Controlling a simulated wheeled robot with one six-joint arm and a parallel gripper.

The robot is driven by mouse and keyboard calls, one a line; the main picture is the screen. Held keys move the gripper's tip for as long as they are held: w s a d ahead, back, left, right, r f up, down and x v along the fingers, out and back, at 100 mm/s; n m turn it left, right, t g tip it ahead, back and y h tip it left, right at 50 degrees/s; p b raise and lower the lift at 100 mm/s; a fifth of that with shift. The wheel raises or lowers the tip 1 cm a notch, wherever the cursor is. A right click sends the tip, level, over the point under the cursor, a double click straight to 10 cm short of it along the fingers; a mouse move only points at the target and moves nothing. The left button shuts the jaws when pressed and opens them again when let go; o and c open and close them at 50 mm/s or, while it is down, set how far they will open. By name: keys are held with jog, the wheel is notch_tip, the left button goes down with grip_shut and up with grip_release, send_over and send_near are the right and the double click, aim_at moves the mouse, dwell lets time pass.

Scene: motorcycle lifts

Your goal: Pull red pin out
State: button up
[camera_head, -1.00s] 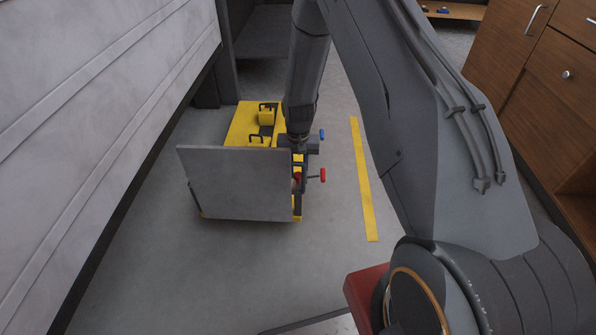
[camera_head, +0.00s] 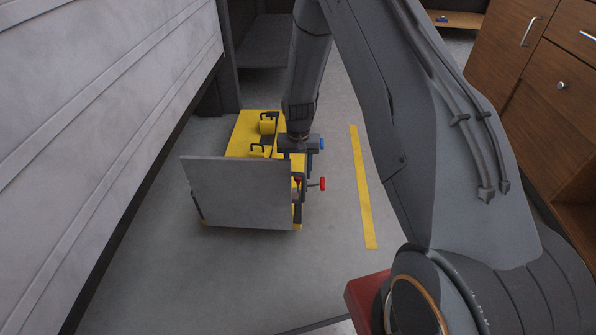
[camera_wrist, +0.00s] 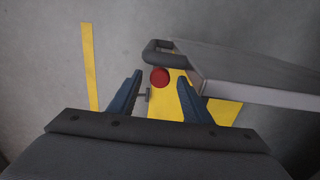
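The red pin (camera_head: 322,184) shows as a round red knob on a short stem. It sticks out to the right from the side of the yellow lift (camera_head: 243,133), near its upright grey plate (camera_head: 238,191). My gripper (camera_head: 308,176) is over the lift's right side, just above and left of the knob in the head view. In the wrist view, the red knob (camera_wrist: 160,77) appears between the tips of my two spread blue fingers (camera_wrist: 159,80). No finger visibly closes on it; the depth between them is unclear.
In the wrist view, the grey plate (camera_wrist: 260,75) and a dark curved bar (camera_wrist: 160,47) are close to the right finger. A yellow floor strip (camera_head: 362,190) lies to the right, with clear floor around it. Wooden cabinets (camera_head: 535,110) stand right.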

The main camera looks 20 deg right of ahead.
aim_at(298, 176)
notch_tip(298, 176, up, 8)
jog(key=p, duration=0.1)
dwell(0.4)
jog(key=shift+f, duration=0.1)
